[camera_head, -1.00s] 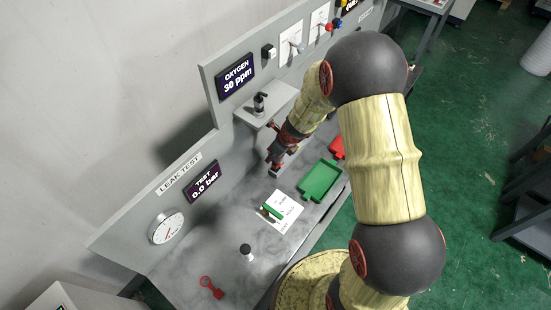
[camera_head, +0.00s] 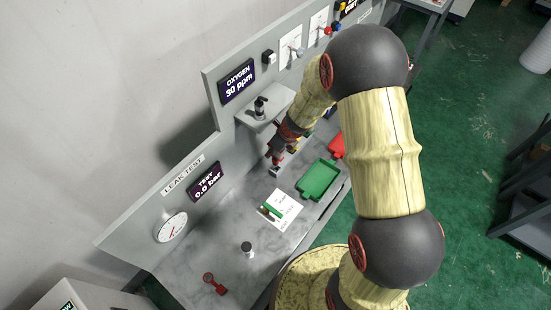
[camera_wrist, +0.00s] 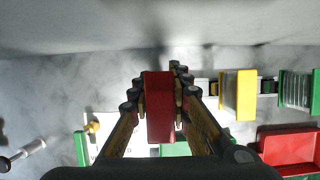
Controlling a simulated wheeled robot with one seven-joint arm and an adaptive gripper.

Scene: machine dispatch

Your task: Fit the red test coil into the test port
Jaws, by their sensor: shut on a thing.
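My gripper (camera_wrist: 160,105) is shut on a red block-shaped piece, which I take for the red test coil (camera_wrist: 160,105). It shows red top and front faces between the fingers; its lower end is hidden. In the head view my gripper (camera_head: 276,164) is low beside the back panel, below the small shelf. A short black-topped post (camera_head: 247,249) stands on the bench under the leak test gauge, well apart from my gripper. I cannot tell for certain that it is the test port. A similar post (camera_wrist: 24,152) shows at the left in the wrist view.
A yellow coil (camera_wrist: 238,94) and a green coil (camera_wrist: 298,92) stand to the right. A green tray (camera_head: 318,181) and a red tray (camera_wrist: 290,147) lie nearby. A white card (camera_head: 284,209) bears a green-marked piece. A red keyed tool (camera_head: 214,284) lies at the front.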

